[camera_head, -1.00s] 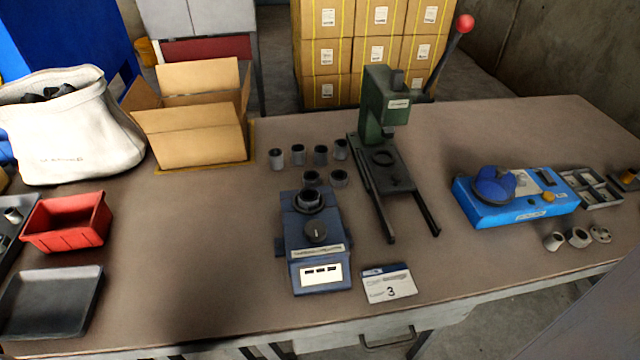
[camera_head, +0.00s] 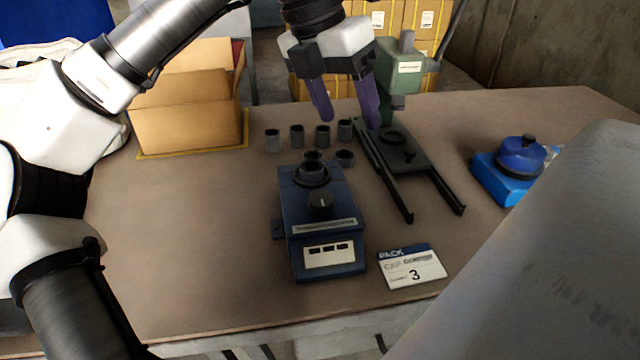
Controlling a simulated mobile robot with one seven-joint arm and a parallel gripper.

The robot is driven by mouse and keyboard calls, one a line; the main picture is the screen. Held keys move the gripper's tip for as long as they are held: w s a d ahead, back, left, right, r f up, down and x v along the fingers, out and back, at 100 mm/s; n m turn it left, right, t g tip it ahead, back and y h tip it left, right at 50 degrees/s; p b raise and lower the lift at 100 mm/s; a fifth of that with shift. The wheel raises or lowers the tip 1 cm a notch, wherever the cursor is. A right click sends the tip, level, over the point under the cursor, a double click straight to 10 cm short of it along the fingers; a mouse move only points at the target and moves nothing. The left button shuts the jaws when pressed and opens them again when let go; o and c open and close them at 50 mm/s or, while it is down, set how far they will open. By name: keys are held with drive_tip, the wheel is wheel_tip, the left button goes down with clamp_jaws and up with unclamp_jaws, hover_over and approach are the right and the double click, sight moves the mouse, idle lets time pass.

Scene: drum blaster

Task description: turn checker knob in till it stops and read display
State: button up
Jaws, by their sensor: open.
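The checker (camera_head: 318,225) is a dark blue box on the bench, left of the green press. Its round black knob (camera_head: 321,205) sits on the top, with a light pointer mark. A dark ring-shaped part (camera_head: 312,173) sits on its raised seat behind the knob. The white display (camera_head: 329,254) on the front face has several small dark windows; any reading is too small to make out. My gripper (camera_head: 345,118) is open and empty, fingers pointing down, above and behind the checker, beside the press.
Several grey caps (camera_head: 297,135) stand behind the checker. The green press (camera_head: 398,85) is at its right, with long base rails. A card marked 3 (camera_head: 412,266) lies front right. A blue device (camera_head: 508,172) is farther right, partly hidden. A cardboard box (camera_head: 188,118) stands back left.

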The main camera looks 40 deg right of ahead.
sight(321, 198)
drive_tip(key=w+f+y+b, duration=0.1)
drive_tip(key=f, duration=0.4)
drive_tip(key=w+f+n+t+y, duration=0.1)
drive_tip(key=f, duration=0.5)
drive_tip(key=w+a+f+t+y+b, duration=0.1)
drive_tip(key=f, duration=0.4)
drive_tip(key=shift+w+f+n+b, duration=0.15)
drive_tip(key=shift+n+b, duration=0.15)
drive_tip(key=shift+n, duration=0.1)
drive_tip(key=c, duration=1)
